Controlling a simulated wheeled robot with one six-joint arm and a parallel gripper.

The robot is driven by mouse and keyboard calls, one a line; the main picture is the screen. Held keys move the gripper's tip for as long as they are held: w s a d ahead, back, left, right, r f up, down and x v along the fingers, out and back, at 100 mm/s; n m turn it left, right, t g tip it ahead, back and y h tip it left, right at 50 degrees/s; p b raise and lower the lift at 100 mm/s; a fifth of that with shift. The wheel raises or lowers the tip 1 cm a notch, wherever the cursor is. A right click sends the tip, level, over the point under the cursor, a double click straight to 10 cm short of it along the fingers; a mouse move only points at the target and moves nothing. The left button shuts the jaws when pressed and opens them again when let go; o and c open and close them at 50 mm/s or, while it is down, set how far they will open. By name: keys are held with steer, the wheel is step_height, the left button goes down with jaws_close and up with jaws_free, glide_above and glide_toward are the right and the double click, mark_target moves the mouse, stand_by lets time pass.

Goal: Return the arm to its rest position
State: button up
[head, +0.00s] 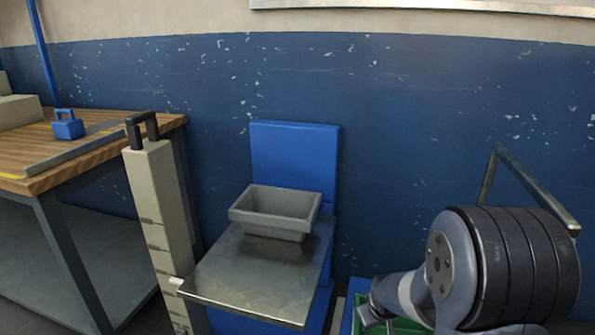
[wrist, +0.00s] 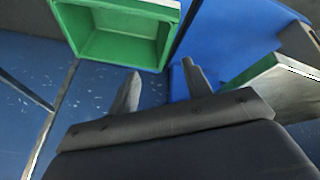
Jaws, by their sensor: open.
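My gripper (wrist: 160,85) shows in the wrist view, with its two dark fingers spread apart and nothing between them. A green open bin (wrist: 108,48) lies beyond the fingertips, up and to the left in that view. My arm fills the lower right of the head view, with its large dark joint nearest. My gripper's fingers cannot be made out in the head view. Part of a green container (head: 402,325) shows under my arm there.
A grey tray (head: 272,222) sits on a metal plate (head: 240,285) before a blue panel (head: 295,160). A tall beige post (head: 160,215) stands left of it. Farther left is a wooden bench (head: 100,150) with a small blue block (head: 68,129). A blue wall closes the back.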

steer(key=shift+a+r+m+p, duration=0.35)
steer(key=shift+a+r+m, duration=0.25)
steer(key=shift+r, duration=0.25)
